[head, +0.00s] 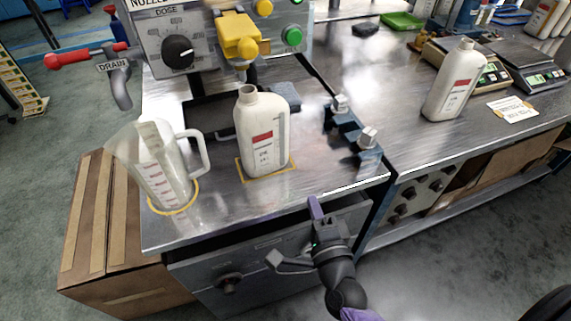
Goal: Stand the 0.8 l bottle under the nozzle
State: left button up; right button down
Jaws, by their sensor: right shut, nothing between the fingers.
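A white bottle (262,140) with a red label stands upright on a yellow outlined square on the metal bench. Its neck is open, and its label is too small to read. The yellow nozzle (240,40) is above and behind it in the picture; I cannot tell whether the mouth is directly below the spout. A dark grate (207,112) lies under the nozzle, partly hidden by the bottle. A similar white bottle (453,85) stands on the right bench. My right gripper (315,208) is shut and empty at the bench's front edge, apart from the bottles. My left gripper is out of view.
A clear measuring jug (160,165) stands tilted-looking in a yellow ring at the left. The red drain handle (80,58) juts out behind it. Blue clamp blocks (352,128) sit right of the bottle. A drawer (265,265) stands open below. Scales (525,68) occupy the right bench.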

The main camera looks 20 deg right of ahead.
jog(key=b, duration=0.1)
send_near(282, 155)
jog(key=w+d, duration=0.3)
jog(key=shift+w+d+f, duration=0.1)
jog(key=shift+w, duration=0.05)
jog(key=w+a, duration=0.2)
jog(key=w, duration=0.1)
jog(key=shift+b, duration=0.35)
jog(key=shift+w+a, duration=0.25)
jog(key=shift+w, duration=0.1)
